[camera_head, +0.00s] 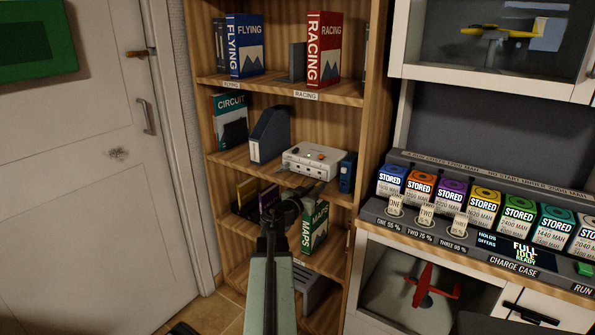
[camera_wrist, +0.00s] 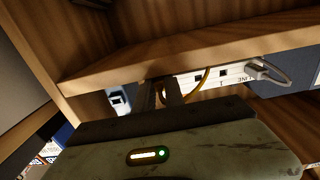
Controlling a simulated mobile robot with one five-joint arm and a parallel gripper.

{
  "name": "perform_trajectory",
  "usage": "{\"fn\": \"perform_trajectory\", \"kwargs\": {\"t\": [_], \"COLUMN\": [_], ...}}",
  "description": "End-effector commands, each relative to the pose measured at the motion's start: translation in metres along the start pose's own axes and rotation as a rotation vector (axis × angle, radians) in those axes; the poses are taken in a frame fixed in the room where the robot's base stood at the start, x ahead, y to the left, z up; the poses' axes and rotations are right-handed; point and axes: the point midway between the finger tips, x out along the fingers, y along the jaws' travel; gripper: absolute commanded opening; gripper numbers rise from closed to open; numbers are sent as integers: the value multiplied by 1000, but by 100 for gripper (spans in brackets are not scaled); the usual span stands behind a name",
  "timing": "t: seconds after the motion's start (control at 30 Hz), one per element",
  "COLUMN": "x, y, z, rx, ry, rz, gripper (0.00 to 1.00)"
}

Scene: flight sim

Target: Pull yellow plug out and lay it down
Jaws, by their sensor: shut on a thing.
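The white box (camera_head: 313,160) stands on the middle shelf; in the wrist view its port face (camera_wrist: 235,74) shows small dark sockets and the lettering LINE. A yellow cable (camera_wrist: 204,84) curves from beside that face towards my gripper's fingers. My gripper (camera_wrist: 161,92) is shut on the yellow plug at the left end of the port face; it also shows from behind in the head view (camera_head: 305,192), just below the box. The plug's body is mostly hidden by the fingers, so I cannot tell whether it is still seated. A grey plug (camera_wrist: 262,70) with a grey cable sits farther right.
A shelf board (camera_wrist: 170,60) runs close by the fingers. A blue-grey file holder (camera_head: 270,135) stands left of the box and a small blue item (camera_head: 347,173) right of it. Books (camera_head: 314,226) fill part of the shelf below. The charge case (camera_head: 480,225) is at the right.

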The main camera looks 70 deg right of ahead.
Motion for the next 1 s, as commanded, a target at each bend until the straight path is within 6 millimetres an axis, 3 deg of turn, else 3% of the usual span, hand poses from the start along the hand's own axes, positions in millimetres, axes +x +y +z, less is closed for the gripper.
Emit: {"fn": "perform_trajectory", "kwargs": {"t": [0.17,0.2,0.27,0.3,0.63,0.87,1.0], "x": [0,0,0,0,-2,-30,-32], "y": [0,0,0,0,0,4,28], "z": [0,0,0,0,0,0,0], "rx": [0,0,0,0,0,0,0], "ry": [0,0,0,0,0,0,0], "rz": [0,0,0,0,0,-3,30], "gripper": [0,20,36,39,39,39,39]}}
